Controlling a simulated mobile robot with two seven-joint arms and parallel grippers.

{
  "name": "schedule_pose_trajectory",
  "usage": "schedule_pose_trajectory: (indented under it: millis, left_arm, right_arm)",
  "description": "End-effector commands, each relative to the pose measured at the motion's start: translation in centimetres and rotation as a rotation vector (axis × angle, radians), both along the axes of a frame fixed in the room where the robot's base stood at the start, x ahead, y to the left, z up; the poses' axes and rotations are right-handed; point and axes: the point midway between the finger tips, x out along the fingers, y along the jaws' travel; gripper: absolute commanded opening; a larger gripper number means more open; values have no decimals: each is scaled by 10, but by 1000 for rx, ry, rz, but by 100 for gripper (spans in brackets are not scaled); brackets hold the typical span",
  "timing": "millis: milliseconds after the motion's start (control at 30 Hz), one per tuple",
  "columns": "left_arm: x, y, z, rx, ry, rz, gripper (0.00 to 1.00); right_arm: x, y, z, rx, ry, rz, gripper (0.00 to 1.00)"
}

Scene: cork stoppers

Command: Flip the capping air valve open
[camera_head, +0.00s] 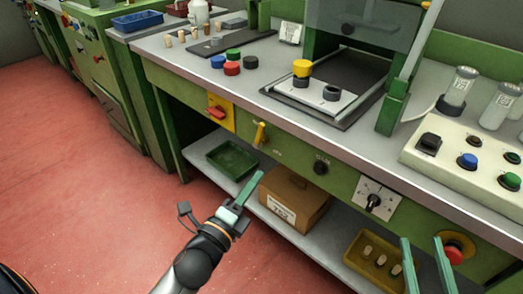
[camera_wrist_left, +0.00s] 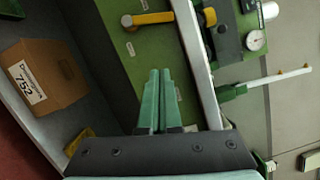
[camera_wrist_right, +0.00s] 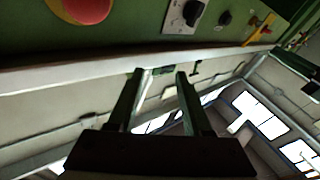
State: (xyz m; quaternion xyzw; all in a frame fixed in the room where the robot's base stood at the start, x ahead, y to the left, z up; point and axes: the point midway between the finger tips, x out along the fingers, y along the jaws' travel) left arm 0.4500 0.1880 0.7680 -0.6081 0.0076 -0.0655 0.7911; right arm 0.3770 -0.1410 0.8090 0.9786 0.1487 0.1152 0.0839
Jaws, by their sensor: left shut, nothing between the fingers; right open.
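A yellow lever (camera_head: 260,134), which looks like the air valve handle, sits on the green front panel of the bench. It points roughly up and down in the head view; small labels beside it are unreadable. The lever also shows in the left wrist view (camera_wrist_left: 150,18) and, small, in the right wrist view (camera_wrist_right: 260,29). My left gripper (camera_head: 257,177) is shut and empty, below and apart from the lever; its fingertips also show in the left wrist view (camera_wrist_left: 158,72). My right gripper (camera_head: 424,242) is open and empty, near the red button at lower right.
A red-handled switch on a yellow plate (camera_head: 219,113) sits left of the lever. A black knob (camera_head: 320,168), a rotary switch (camera_head: 373,202) and a red button (camera_head: 453,254) lie to the right. The lower shelf holds a green tray (camera_head: 232,158), cardboard box (camera_head: 293,197) and yellow bin (camera_head: 372,265).

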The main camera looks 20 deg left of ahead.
Motion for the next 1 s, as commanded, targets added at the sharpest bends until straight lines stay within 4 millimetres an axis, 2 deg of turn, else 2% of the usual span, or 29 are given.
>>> schedule_pose_trajectory:
  millis: [333,633,800,1000]
  left_arm:
    - [49,-5,4,-1,0,0,0]
    - [97,-11,6,-3,1,0,0]
    - [103,13,13,0,3,0,0]
    - [107,25,16,-4,4,0,0]
  right_arm:
    - [-2,1,12,1,-48,7,50]
    - [-10,3,42,-1,-180,27,50]
    - [-11,3,43,0,-184,28,50]
    - [-12,4,46,1,-195,30,50]
